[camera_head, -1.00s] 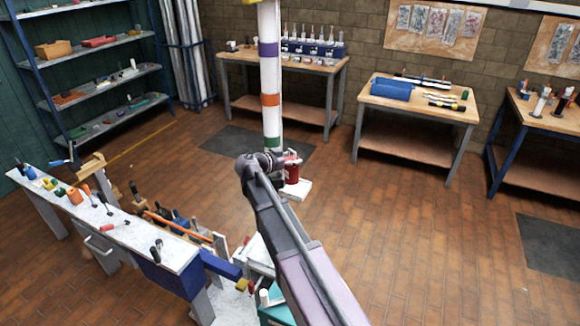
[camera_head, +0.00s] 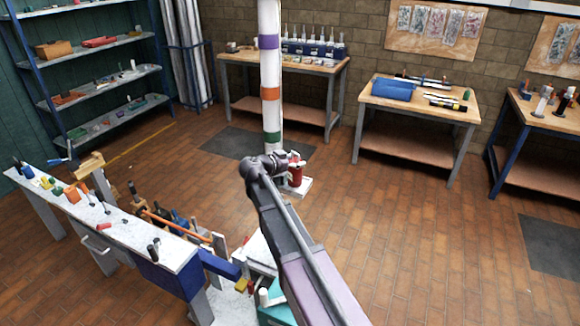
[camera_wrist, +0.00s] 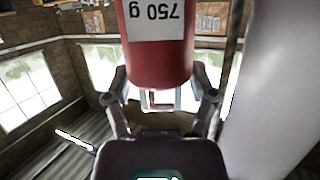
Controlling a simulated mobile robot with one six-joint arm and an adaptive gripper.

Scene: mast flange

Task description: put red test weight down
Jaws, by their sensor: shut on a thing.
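The red test weight (camera_wrist: 158,65) is a red cylinder with a white label reading "750 g", upside down in the wrist view. My gripper (camera_wrist: 161,88) is shut on it, with one finger on each side. In the head view the red weight (camera_head: 296,172) shows just right of the mast, partly behind my wrist. My gripper's fingers are mostly hidden there by the wrist. A white base plate (camera_head: 298,188) shows around the mast foot, below the weight. I cannot tell whether the weight touches it.
The banded white mast (camera_head: 270,65) stands close beside the gripper; it fills the right side of the wrist view (camera_wrist: 280,95). A tool-covered bench (camera_head: 135,228) stands at left. Worktables (camera_head: 440,108) line the back wall.

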